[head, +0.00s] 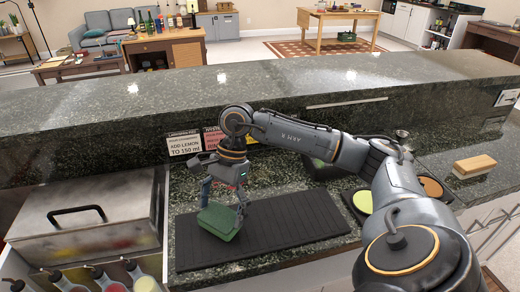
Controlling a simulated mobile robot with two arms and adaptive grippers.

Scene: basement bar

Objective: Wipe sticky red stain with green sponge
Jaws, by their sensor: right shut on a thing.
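The green sponge (218,224) is a thick block at the left part of a black ribbed bar mat (300,216). My right gripper (223,207) points down from above and is shut on the sponge, with one finger on each side. The sponge is at or just over the mat; I cannot tell whether it presses on it. I see no red stain in the head view; the sponge, gripper and arm hide part of the mat and counter. My left gripper is not in view.
A raised dark granite ledge (90,125) runs behind the mat, with small signs (185,143) on its face. A metal lidded bin (80,215) and bottles (108,280) are at left. Coasters (362,201) and a wooden-backed brush (474,165) lie at right. The mat's right half is clear.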

